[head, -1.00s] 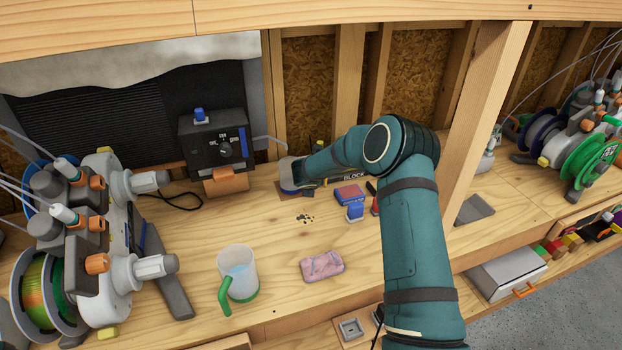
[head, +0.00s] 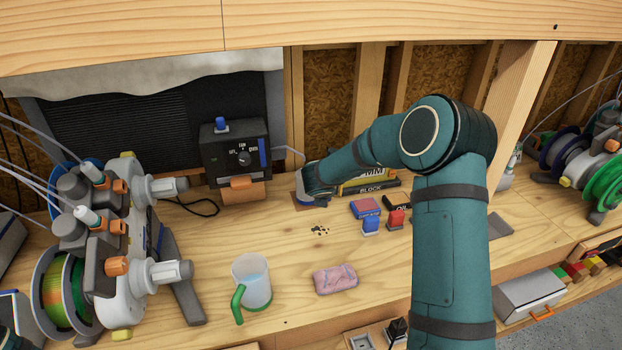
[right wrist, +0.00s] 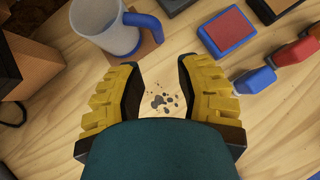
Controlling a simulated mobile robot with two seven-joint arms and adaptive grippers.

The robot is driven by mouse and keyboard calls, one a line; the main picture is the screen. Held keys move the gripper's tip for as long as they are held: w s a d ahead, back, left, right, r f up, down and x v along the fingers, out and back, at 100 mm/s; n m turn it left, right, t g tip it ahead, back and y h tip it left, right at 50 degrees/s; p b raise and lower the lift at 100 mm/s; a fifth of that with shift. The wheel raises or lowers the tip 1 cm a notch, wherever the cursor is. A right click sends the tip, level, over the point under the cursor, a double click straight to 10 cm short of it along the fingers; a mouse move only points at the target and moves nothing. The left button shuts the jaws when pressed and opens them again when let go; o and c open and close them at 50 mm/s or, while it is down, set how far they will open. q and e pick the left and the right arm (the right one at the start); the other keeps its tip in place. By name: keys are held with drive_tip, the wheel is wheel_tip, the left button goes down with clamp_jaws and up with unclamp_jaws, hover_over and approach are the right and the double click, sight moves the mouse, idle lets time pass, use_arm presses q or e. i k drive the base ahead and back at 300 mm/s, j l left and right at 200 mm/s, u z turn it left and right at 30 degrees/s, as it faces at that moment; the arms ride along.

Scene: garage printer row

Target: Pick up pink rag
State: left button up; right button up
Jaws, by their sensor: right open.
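The pink rag (head: 336,279) lies folded on the wooden bench near its front edge, right of a clear mug with a green handle. My right arm reaches over the bench from the right, its far end by the back. In the right wrist view my right gripper (right wrist: 155,92) is open and empty, its yellow-backed fingers spread above dark specks on the bench. The rag does not show in that view. The gripper's fingers are hidden in the head view. My left gripper is not in view.
The green-handled clear mug (head: 254,280) stands left of the rag. Dark specks (head: 320,230) lie behind it. A blue-handled mug (right wrist: 112,22), a red-and-blue block (right wrist: 228,32) and small blue and red items stand nearby. A spool machine (head: 112,235) fills the left.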

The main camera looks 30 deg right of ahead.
sight(328, 281)
drive_tip(key=k+j, duration=0.75)
drive_tip(key=j, duration=0.25)
